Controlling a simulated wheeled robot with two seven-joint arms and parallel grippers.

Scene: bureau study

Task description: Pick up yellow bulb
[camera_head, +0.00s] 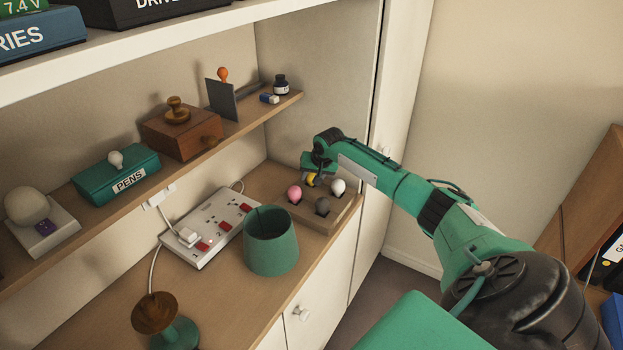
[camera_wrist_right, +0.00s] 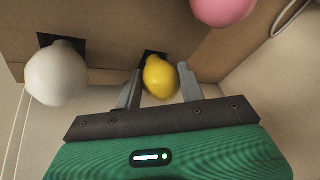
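The yellow bulb (camera_wrist_right: 160,77) sits at a dark square hole in the wooden bulb holder (camera_wrist_right: 110,78). My right gripper (camera_wrist_right: 159,84) is open, with one grey finger on each side of the yellow bulb. A narrow gap shows at the left finger; contact at the right finger cannot be told. In the head view the yellow bulb (camera_head: 310,180) is partly hidden by my right gripper (camera_head: 314,172), which reaches down over the back of the holder (camera_head: 318,221). My left gripper is not in view.
A green lampshade (camera_head: 271,243) and a power strip (camera_head: 211,226) are to the left. A shelf (camera_head: 226,135) with small items runs above the desk.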

